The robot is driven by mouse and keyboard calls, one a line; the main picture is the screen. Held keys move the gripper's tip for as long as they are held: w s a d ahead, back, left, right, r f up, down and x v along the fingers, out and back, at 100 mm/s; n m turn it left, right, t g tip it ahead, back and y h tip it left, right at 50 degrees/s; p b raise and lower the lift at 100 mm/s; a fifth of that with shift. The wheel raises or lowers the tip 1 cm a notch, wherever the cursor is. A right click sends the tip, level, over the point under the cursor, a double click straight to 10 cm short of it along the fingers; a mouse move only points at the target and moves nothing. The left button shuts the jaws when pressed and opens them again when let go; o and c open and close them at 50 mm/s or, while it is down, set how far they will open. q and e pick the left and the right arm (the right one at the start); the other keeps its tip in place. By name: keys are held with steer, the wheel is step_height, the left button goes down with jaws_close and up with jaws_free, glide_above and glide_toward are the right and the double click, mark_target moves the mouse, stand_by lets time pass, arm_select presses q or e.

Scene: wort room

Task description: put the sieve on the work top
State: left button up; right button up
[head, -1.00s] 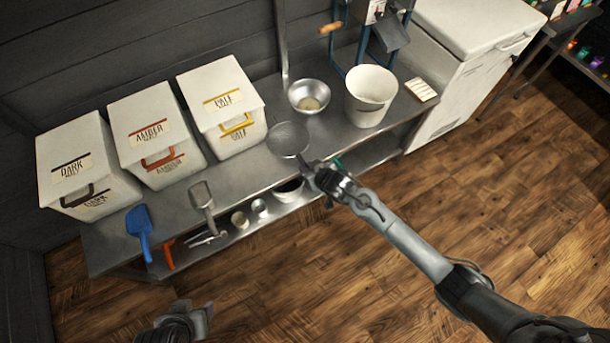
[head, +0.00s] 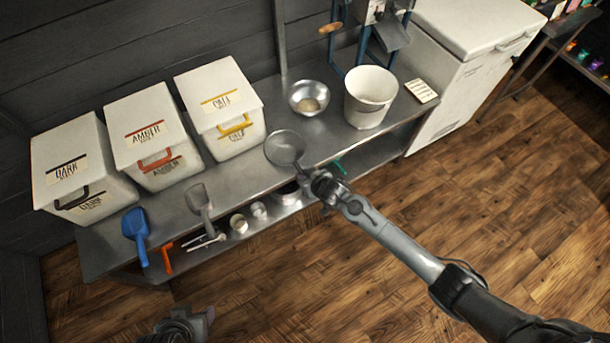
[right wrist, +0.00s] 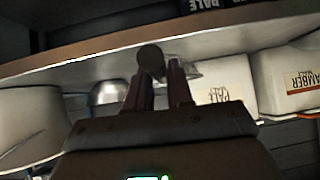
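The sieve (head: 285,148), a round mesh bowl with a handle, is over the front part of the steel work top (head: 332,138), in front of the metal bowl. I cannot tell whether it touches the top. My right gripper (head: 314,181) is shut on its handle, at the work top's front edge. In the right wrist view the fingers (right wrist: 158,85) stand either side of the dark round handle end (right wrist: 151,58). My left gripper (head: 203,322) is at the bottom edge of the head view, far from the work top; its fingers are unclear.
Three white bins (head: 82,170) line the left back. A metal bowl (head: 309,98) and white bucket (head: 369,97) stand behind and right of the sieve. Blue (head: 136,225) and grey (head: 199,200) scoops are at the front left. A lower shelf holds small containers (head: 239,223).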

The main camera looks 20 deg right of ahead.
steer(key=o, duration=0.4)
steer(key=shift+o, duration=0.2)
steer(key=shift+r, duration=0.1)
steer(key=s+d+r+g+p, duration=0.1)
steer(key=s+r, duration=0.4)
steer(key=s, duration=0.5)
steer(key=s+d+r+g+h+p, duration=0.1)
steer(key=s+d+r+g, duration=0.2)
steer(key=s+r, duration=0.3)
steer(key=s+d+r+g+h+p, duration=0.1)
steer(key=s+r, duration=0.4)
steer(key=s, duration=1)
steer(key=shift+s+d+r+g+p, duration=0.35)
steer(key=shift+d+r+g+p, duration=0.05)
steer(key=shift+d+g+p, duration=0.1)
